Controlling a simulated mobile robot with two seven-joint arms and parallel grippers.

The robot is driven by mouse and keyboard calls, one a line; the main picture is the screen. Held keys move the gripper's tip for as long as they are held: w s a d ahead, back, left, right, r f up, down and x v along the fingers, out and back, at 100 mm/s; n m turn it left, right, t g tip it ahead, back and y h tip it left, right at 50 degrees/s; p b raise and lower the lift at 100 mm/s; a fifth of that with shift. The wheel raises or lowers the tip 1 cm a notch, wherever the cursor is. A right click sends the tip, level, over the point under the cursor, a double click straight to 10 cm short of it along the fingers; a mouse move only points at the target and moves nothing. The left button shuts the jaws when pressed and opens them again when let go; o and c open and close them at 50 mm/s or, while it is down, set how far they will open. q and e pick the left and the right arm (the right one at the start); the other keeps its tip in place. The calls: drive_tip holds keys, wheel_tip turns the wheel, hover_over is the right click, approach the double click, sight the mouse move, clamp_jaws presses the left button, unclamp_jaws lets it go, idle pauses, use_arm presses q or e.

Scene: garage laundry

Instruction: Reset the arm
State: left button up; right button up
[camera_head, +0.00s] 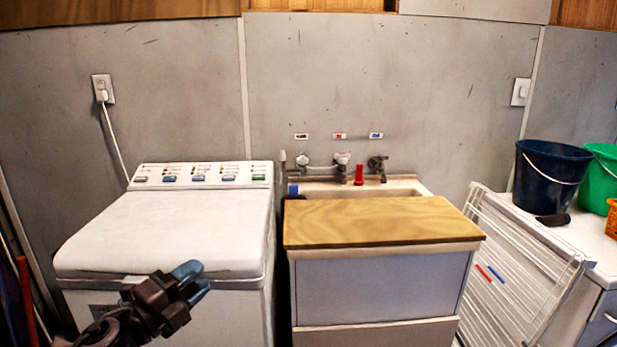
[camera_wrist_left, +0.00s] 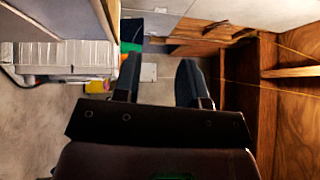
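My left gripper (camera_head: 190,279) is in front of the white washing machine (camera_head: 180,230), at the lower left of the head view. Its two blue-grey fingers point right and slightly up. In the left wrist view the left gripper (camera_wrist_left: 158,85) shows its two fingers apart with nothing between them. It holds nothing and appears clear of the machine. My right gripper is in neither view.
A sink cabinet with a wooden board (camera_head: 380,222) stands right of the washer, with taps behind it. A folded white drying rack (camera_head: 520,265) leans at the right. A dark blue bucket (camera_head: 548,180) and a green bucket (camera_head: 600,180) stand on the right counter.

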use_arm(q)
drive_tip(key=s+a+f+n+g+y+p, duration=0.1)
drive_tip(key=s+a+f+n+y, duration=0.3)
drive_tip(key=s+f+n, duration=0.6)
drive_tip(key=s+a+f+n+g+y+p, duration=0.15)
drive_tip(key=s+f+n+y, duration=0.35)
drive_tip(key=s+f+n, duration=0.5)
drive_tip(key=s+a+f+n+g+y, duration=0.1)
drive_tip(key=s+f+n+g+y, duration=0.1)
drive_tip(key=s+f, duration=0.6)
drive_tip(key=s+n, duration=0.1)
drive_tip(key=s, duration=0.1)
drive_tip(key=shift+s+n+g, duration=0.35)
drive_tip(key=shift+s+n, duration=0.05)
drive_tip(key=shift+f, duration=0.1)
drive_tip(key=shift+a, duration=0.1)
